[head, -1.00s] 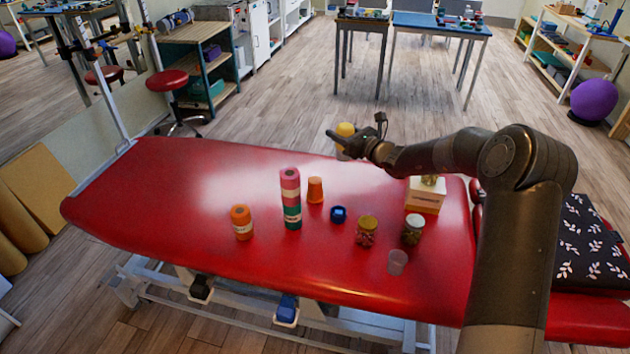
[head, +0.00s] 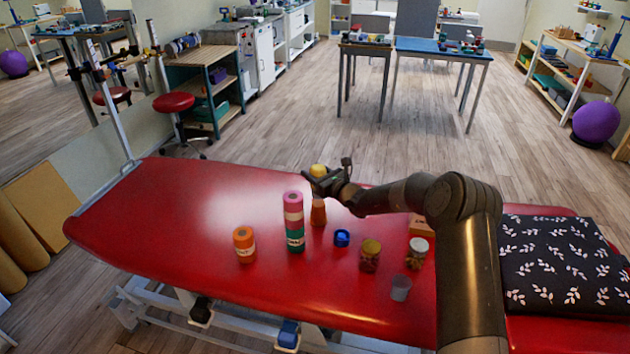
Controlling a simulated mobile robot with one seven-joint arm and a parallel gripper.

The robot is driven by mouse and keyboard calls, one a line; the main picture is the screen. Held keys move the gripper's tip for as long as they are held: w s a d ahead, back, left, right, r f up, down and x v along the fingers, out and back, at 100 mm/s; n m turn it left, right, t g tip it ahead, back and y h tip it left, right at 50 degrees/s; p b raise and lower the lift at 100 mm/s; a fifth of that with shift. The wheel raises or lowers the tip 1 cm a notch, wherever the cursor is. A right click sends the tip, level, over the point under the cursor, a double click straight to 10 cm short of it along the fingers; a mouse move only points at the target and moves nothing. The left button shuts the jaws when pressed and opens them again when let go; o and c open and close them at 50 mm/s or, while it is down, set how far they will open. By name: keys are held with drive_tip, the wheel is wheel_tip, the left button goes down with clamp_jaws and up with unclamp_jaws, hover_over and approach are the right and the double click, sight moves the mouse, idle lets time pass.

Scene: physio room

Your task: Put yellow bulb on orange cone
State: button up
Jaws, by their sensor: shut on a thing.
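The orange cone (head: 318,213) stands upright on the red treatment table, just right of a tall stack of coloured rolls. My gripper (head: 322,184) is shut on the yellow bulb (head: 319,170), whose rounded top shows above the fingers. The gripper and bulb are over the cone's upper end in the picture. The fingers hide the bulb's lower part and the cone's top, so I cannot tell whether bulb and cone touch.
The pink, white and green stack (head: 294,222) stands close left of the cone. An orange roll (head: 244,245), a blue ring-like item (head: 342,238), two jars (head: 370,255) (head: 418,250) and a clear cup (head: 401,288) stand around. The table's left part (head: 150,215) is clear.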

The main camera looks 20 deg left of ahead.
drive_tip(key=shift+f, duration=1.5)
drive_tip(key=o, duration=1.1)
drive_tip(key=shift+f, duration=0.15)
